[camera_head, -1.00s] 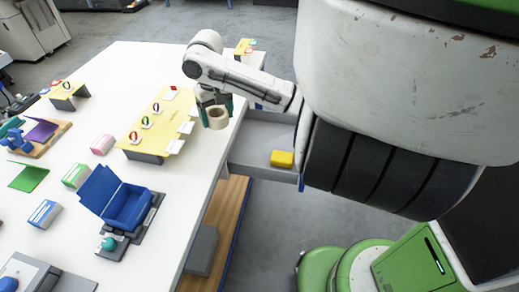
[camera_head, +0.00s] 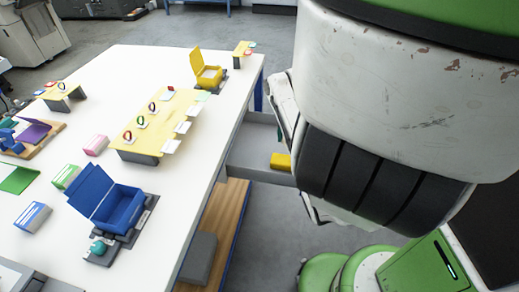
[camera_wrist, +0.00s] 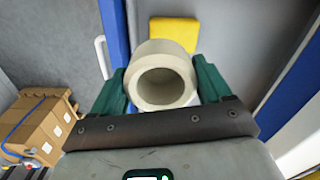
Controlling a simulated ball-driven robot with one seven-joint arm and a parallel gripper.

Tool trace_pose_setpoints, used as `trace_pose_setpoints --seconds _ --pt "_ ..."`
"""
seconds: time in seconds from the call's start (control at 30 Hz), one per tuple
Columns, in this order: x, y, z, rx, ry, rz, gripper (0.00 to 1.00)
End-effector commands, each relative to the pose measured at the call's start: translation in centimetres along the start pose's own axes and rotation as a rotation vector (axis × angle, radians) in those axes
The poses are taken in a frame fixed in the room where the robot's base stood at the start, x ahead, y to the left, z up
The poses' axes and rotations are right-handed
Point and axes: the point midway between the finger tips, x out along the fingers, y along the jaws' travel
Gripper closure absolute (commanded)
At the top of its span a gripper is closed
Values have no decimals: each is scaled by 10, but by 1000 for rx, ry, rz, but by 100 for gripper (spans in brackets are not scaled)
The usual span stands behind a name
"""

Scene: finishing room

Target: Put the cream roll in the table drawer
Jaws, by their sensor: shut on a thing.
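The cream roll (camera_wrist: 160,52), a thick hollow ring, sits between the green fingers of my gripper (camera_wrist: 162,80) in the wrist view. My gripper is shut on it. The table drawer (camera_head: 250,152) is pulled out from the table's right side, with a grey interior that also shows in the wrist view (camera_wrist: 232,38). The roll appears over the drawer; its height above the floor of it is hard to judge. In the head view my own body hides the gripper, the roll and part of the drawer.
A yellow block (camera_head: 281,161) lies in the drawer, just beyond the roll in the wrist view (camera_wrist: 174,31). The white table (camera_head: 165,210) carries a blue open box (camera_head: 118,207), a yellow open box (camera_head: 207,77) and a yellow stand (camera_head: 152,122). Cardboard boxes (camera_wrist: 40,128) stand lower left.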

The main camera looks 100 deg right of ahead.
Motion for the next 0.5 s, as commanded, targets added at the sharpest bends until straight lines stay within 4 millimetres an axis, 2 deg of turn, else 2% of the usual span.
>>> trace_pose_setpoints --seconds 0.17,0.5 --pt "13 -6 -12 0 2 3 53" --pt "37 -35 -54 -1 3 3 53"
